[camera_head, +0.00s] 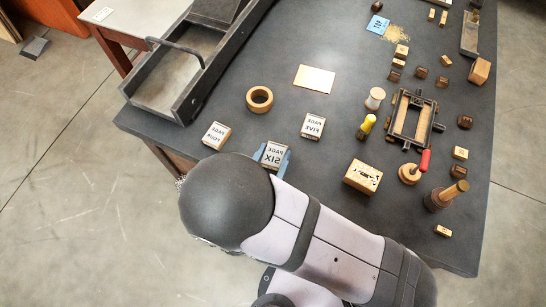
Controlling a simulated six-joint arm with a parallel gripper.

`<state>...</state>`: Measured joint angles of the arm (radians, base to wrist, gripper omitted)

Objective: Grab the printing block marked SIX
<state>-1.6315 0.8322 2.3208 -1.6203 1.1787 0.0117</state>
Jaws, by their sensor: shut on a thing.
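The printing block marked SIX (274,152) is near the front edge of the dark table, its white top face up with mirrored lettering. My gripper (273,155) has its blue fingers on either side of this block and is shut on it. My arm reaches in from the bottom right and hides the near side of the block. I cannot tell whether the block touches the table. The FOUR block (216,134) lies to the left, and the FIVE block (313,125) lies to the right and a little farther back.
A wooden ring (259,99) lies behind the blocks, with a blank tan card (314,79) farther back. A long press tray (167,85) stands at the left. A wooden frame (411,118), a picture block (362,176) and several small blocks crowd the right side.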

